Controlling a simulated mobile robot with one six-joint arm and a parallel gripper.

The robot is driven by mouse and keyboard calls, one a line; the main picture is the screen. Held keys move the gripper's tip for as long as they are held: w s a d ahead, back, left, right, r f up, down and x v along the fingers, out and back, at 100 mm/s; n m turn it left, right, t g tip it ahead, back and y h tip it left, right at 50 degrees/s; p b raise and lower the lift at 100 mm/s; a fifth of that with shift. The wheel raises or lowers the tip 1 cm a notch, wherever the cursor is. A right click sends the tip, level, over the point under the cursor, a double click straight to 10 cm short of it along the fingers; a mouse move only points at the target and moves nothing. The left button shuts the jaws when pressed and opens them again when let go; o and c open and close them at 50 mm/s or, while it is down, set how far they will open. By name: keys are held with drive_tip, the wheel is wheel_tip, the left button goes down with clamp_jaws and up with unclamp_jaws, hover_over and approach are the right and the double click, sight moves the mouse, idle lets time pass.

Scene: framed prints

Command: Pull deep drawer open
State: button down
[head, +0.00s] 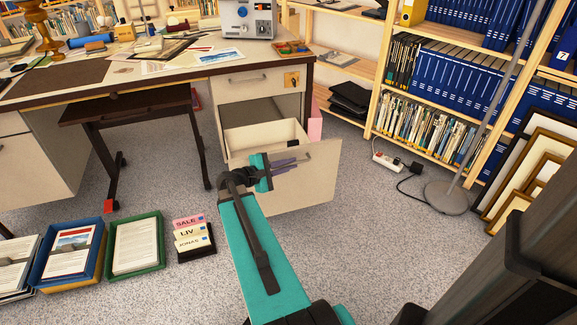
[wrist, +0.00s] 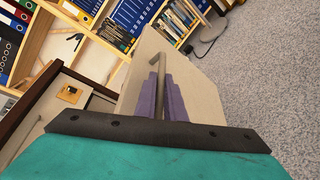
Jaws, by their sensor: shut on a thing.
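The deep drawer (head: 298,182) is the lower drawer of the desk's right pedestal. It stands pulled well out, and its inside shows behind the cream front panel. Its bar handle (head: 303,159) runs across the upper part of the front. My gripper (head: 294,164) is at this handle, its purple fingers shut on the bar. In the wrist view the fingers (wrist: 166,98) lie on both sides of the handle (wrist: 156,85), with the drawer front (wrist: 195,85) behind. My arm hides part of the front's left side.
The shallow drawer (head: 255,80) above is closed. A desk (head: 200,73) carries papers and an instrument. Trays of prints (head: 137,245) lie on the floor at left. A lamp base (head: 449,196), a power strip (head: 387,161) and leaning frames (head: 530,165) stand at right. Carpet before the drawer is clear.

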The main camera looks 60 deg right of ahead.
drive_tip(key=c, duration=2.1)
unclamp_jaws()
drive_tip(key=shift+s+d, duration=0.15)
drive_tip(key=shift+s, duration=0.05)
drive_tip(key=shift+p+v, duration=1.35)
drive_tip(key=shift+v, duration=5.55)
drive_tip(key=shift+f, duration=0.1)
drive_tip(key=shift+w, duration=0.1)
